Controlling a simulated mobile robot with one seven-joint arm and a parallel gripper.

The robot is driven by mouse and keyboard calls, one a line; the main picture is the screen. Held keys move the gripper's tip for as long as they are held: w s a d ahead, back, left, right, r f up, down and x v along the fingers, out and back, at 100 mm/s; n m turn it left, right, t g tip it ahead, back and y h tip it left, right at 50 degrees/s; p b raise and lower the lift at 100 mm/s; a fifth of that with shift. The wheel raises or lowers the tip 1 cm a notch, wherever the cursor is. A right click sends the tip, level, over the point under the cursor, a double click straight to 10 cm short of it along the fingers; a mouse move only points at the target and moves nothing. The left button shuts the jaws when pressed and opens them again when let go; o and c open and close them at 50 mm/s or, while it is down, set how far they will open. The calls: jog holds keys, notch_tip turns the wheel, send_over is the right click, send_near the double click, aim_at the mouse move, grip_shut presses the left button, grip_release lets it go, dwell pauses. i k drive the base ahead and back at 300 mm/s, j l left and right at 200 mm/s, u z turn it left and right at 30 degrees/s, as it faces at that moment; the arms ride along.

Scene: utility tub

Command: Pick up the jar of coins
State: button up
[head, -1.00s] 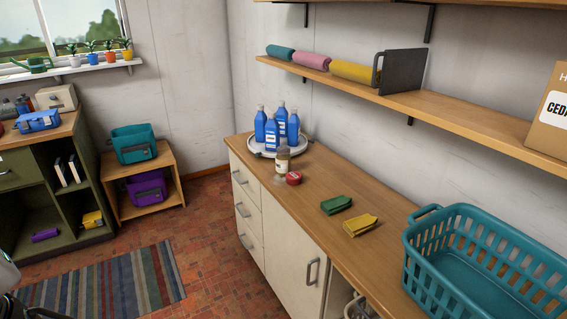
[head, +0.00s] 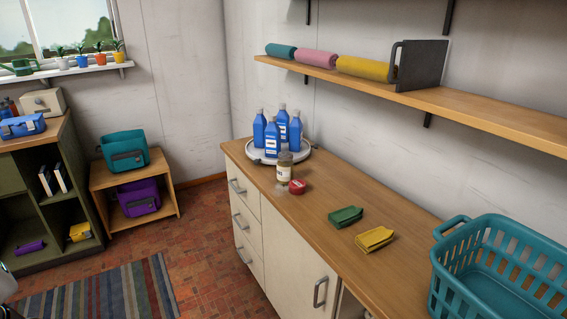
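A small jar (head: 284,168) with a pale label and a dull lid-coloured top stands upright on the wooden counter (head: 330,192). Its contents are too small to make out, so I cannot tell whether it holds coins. A red round item (head: 297,187) sits beside it, at its lower right. Several blue bottles (head: 272,138) stand on a round white tray (head: 300,157) just behind the jar. My gripper does not show; only a small pale piece, probably of my arm, shows at the lower left edge.
Green (head: 345,216) and yellow (head: 374,239) folded items lie on the counter, with a teal basket (head: 500,265) at right. A wall shelf (head: 470,105) with rolls hangs above. Floor with a striped rug (head: 95,292) lies left of the cabinet.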

aim_at(285, 163)
jog(key=i+j, duration=0.2)
jog(key=i, duration=0.3)
jog(key=i+j, duration=0.2)
jog(key=i, duration=0.3)
jog(key=i+j+z, duration=0.1)
jog(key=i, duration=0.4)
jog(key=i+j, duration=0.3)
jog(key=i, duration=0.2)
